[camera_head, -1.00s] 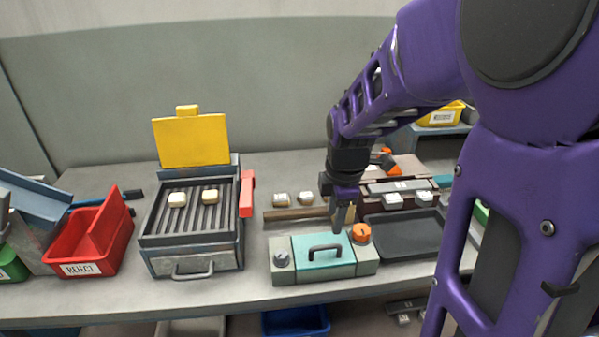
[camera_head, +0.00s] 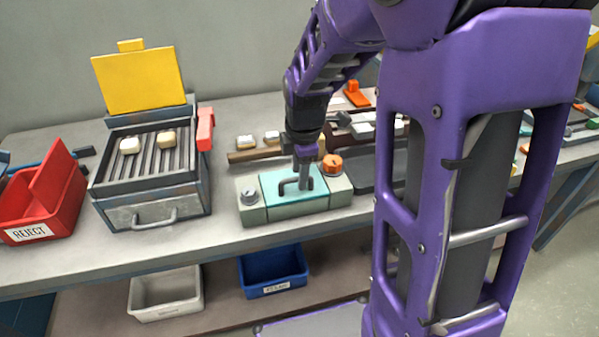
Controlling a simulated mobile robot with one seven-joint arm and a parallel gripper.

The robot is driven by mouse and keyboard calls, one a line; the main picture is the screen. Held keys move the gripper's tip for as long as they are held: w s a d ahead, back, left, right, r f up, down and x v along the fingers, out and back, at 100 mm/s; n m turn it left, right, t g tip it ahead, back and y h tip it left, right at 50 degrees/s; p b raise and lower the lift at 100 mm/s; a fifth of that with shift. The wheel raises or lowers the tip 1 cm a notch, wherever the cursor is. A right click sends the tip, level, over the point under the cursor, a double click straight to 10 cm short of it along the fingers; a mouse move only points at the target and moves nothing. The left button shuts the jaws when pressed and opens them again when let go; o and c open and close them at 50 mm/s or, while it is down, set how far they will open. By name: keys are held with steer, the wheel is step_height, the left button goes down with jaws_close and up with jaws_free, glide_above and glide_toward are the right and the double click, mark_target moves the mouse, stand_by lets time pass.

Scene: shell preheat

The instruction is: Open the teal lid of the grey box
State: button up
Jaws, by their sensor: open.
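The grey box (camera_head: 256,215) stands near the front edge of the table, with a grey knob (camera_head: 248,196) at its left and an orange knob (camera_head: 332,164) at its right. Its teal lid (camera_head: 317,199) lies flat and closed in the middle. A dark handle (camera_head: 283,189) stands up from the lid. My gripper (camera_head: 304,186) points down over the lid, with its fingers at the right part of the handle. It is open. I cannot tell whether the fingers touch the handle, and they hide part of it.
A grill with a raised yellow cover (camera_head: 140,82) stands to the left, with a red REJECT bin (camera_head: 42,205) beyond it. A wooden bar (camera_head: 245,155) lies behind the box. A dark tray (camera_head: 366,176) is close at the right. A blue bin (camera_head: 272,268) sits on the lower shelf.

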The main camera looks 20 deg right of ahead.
jaws_close()
stand_by(1.3)
